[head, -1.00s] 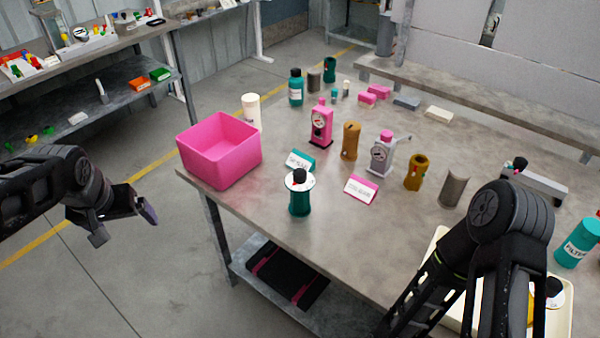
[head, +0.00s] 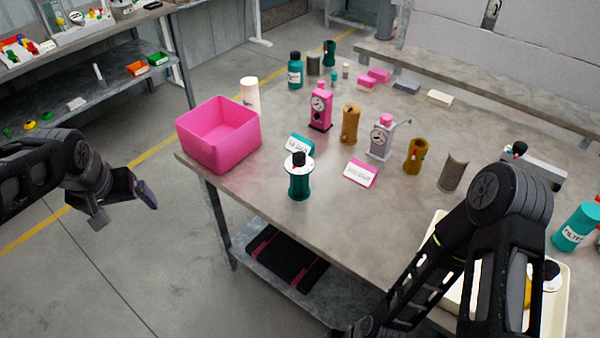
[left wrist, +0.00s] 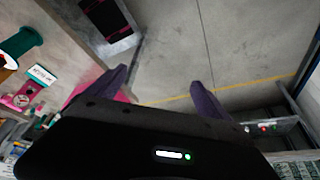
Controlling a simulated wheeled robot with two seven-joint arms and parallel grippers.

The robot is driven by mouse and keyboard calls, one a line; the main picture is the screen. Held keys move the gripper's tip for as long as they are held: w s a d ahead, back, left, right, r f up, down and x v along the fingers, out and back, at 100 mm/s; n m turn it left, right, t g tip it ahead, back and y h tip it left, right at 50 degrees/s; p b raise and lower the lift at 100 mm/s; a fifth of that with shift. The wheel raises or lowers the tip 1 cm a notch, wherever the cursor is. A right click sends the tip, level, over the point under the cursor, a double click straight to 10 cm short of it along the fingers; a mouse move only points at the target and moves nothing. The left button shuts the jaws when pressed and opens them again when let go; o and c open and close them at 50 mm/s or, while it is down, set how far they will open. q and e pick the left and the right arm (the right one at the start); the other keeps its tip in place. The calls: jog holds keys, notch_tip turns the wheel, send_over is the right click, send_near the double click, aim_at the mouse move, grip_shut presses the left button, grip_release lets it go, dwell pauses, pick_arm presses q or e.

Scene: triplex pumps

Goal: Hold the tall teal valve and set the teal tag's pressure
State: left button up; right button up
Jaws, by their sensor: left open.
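The teal valve (head: 299,182) stands upright near the table's front left edge, with a white dial and a black knob on top. The teal tag (head: 300,143) with a white label stands just behind it; its writing is too small to read. In the left wrist view the valve (left wrist: 20,44) and the tag (left wrist: 42,75) show at the left edge, the valve partly cut off. My left gripper (head: 122,207) is open and empty over the floor, left of the table and well apart from the valve; its fingers (left wrist: 162,90) are spread. My right arm is at the lower right, its fingers unseen.
A pink bin (head: 219,140) stands at the table's left corner, between my left gripper's side and the other parts. A cream tray (head: 556,310) lies at right.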

pick_arm(q)
jog(key=d+f+m+g+h, duration=0.1)
jog(key=d+f+h, duration=0.1)
jog(key=d+f, duration=0.7)
jog(key=d+f+m+h, duration=0.1)
jog(key=d+f+h, duration=0.1)
jog(key=d+f, duration=0.7)
jog(key=s+d+f+g, duration=0.1)
jog(key=s+d+f, duration=0.4)
jog(key=s+f, duration=0.3)
jog(key=s+d+f+g+h, duration=0.1)
jog(key=s+d+f, duration=0.4)
jog(key=s+f, duration=0.4)
jog(key=shift+s+d+f+n+g, duration=0.15)
jog(key=shift+s+f+n+g, duration=0.2)
jog(key=shift+f, duration=0.4)
jog(key=shift+c, duration=0.4)
